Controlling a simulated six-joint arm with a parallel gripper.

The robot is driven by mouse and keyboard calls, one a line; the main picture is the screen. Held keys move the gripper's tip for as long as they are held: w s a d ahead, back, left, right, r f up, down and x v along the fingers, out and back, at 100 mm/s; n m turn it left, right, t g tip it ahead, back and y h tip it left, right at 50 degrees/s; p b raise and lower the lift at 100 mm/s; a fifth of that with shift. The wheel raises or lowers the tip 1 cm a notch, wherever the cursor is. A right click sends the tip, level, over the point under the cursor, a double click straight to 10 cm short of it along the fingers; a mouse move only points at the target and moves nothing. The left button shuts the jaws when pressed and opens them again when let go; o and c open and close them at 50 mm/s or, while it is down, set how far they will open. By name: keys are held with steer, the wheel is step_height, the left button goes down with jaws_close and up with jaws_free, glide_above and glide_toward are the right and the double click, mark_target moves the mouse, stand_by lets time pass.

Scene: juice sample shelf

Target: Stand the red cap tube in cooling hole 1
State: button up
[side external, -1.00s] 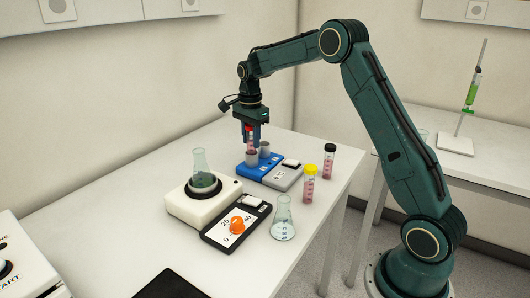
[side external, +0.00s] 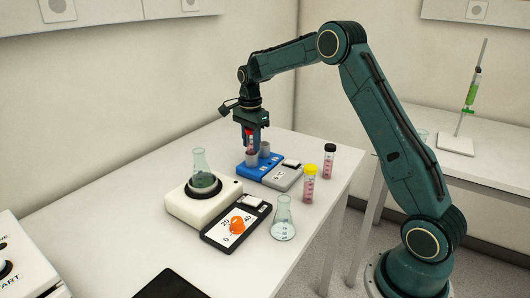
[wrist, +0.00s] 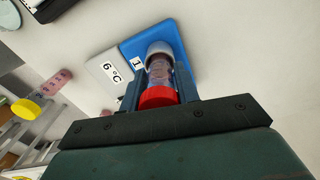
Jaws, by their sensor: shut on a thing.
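The red cap tube (side external: 251,143) is upright in my gripper (side external: 251,136), which is shut on it near the cap. In the wrist view, its red cap (wrist: 158,97) lies between my fingers, and its clear body with pink content leads into a grey collar (wrist: 158,48). The label 1 (wrist: 137,62) is beside this collar on the blue cooling block (wrist: 180,38). In the side view, the tube's lower end is at the front collar (side external: 251,159) of the blue block (side external: 242,169); how deep it sits is hidden.
A second grey collar (side external: 265,149) stands behind on the block. A grey 6 °C display unit (side external: 284,179) adjoins it. Yellow cap (side external: 310,184) and black cap (side external: 329,162) tubes stand to the right. A flask on a white stirrer (side external: 203,204) and another flask (side external: 283,222) stand in front.

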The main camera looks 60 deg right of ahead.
steer(key=shift+f, duration=0.45)
steer(key=o, duration=1.1)
steer(key=shift+r, duration=0.1)
step_height(320, 180, up, 14)
steer(key=shift+f, duration=0.2)
